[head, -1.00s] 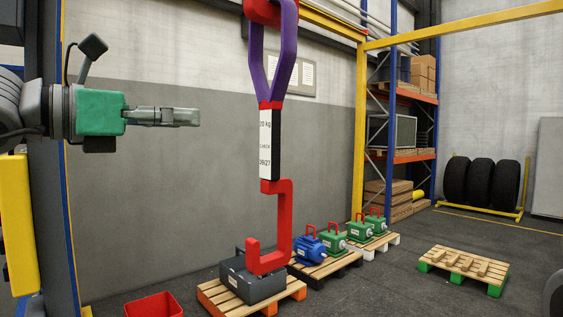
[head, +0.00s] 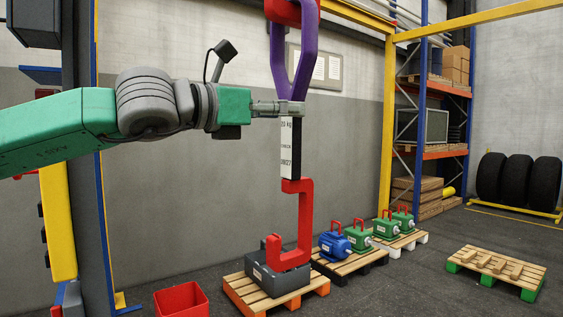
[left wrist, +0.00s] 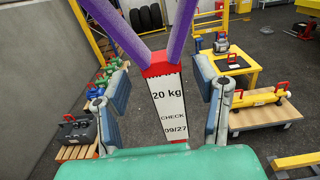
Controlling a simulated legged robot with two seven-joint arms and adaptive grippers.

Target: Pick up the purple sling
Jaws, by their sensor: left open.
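The purple sling (head: 307,60) hangs as a loop from a red part at the top edge of the head view. Its lower end meets the red top of a white-and-black weight plate (head: 289,150), marked 20 kg. A red hook (head: 304,215) hangs below the plate. My left gripper (head: 291,108) is open at the joint between sling and plate. In the left wrist view, its fingers stand apart on either side of the plate (left wrist: 168,100), and the sling's two straps (left wrist: 115,28) rise above them. My right gripper is not in view.
The hook's lower end is at a dark grey block (head: 277,278) on a wooden pallet (head: 250,298). A red bin (head: 181,300) stands to its left. A blue motor (head: 334,245) and several green ones stand on pallets to the right. A yellow frame (head: 387,130) rises behind.

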